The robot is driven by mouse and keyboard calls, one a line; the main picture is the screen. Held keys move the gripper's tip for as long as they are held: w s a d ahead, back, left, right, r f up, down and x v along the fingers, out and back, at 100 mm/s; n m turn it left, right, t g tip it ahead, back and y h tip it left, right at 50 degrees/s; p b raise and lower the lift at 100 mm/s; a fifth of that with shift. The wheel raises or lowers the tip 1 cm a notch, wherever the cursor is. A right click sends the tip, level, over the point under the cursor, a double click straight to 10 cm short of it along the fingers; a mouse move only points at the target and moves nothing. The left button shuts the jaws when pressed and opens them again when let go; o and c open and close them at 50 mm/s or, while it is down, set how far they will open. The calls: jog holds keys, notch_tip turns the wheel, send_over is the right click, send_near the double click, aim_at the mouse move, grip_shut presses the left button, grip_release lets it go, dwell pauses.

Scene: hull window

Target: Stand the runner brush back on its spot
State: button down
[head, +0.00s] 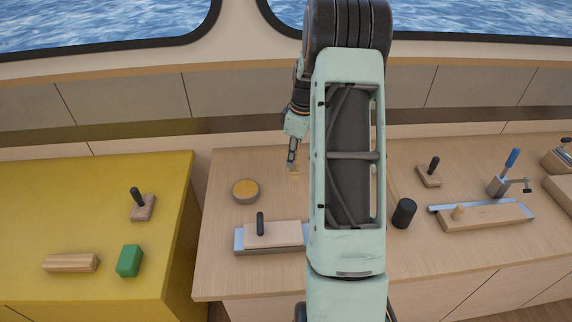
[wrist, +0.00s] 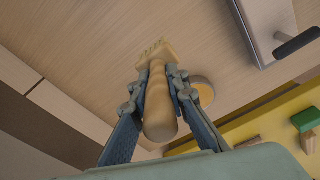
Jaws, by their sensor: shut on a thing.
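My gripper (head: 292,160) is shut on the runner brush and holds it over the wooden counter, left of my arm in the head view. In the wrist view the brush (wrist: 159,110) has a rounded pale wooden handle between my fingers (wrist: 161,76), with its pale toothed head beyond the fingertips. In the head view only a small yellowish tip of the brush (head: 295,176) shows below the fingers. Whether that tip touches the counter I cannot tell. No marked spot for the brush can be made out.
A round tin (head: 246,190) with an orange-yellow top stands left of my gripper. A block with a black handle (head: 272,234) lies on a metal plate nearer the front. A black cylinder (head: 404,213) stands right of my arm. A yellow bench (head: 90,200) holds blocks at left.

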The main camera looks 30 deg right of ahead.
aim_at(292, 170)
jog(key=shift+w+d+f, duration=0.15)
jog(key=shift+w, duration=0.2)
jog(key=shift+f+b, duration=2.3)
jog(key=shift+f, duration=0.7)
jog(key=shift+f+b, duration=0.9)
jog(key=shift+f, duration=0.1)
jog(key=c, duration=1.8)
grip_release()
jog(key=shift+s+d+r+p, duration=0.15)
jog(key=shift+r+p, duration=0.6)
jog(key=shift+r, duration=0.55)
jog(key=shift+s+d+r+p, duration=0.1)
jog(key=shift+r+p, duration=0.6)
jog(key=shift+r, duration=0.65)
jog(key=shift+s+d+r+p, duration=0.15)
jog(key=shift+r+p, duration=0.6)
jog(key=shift+r, duration=0.55)
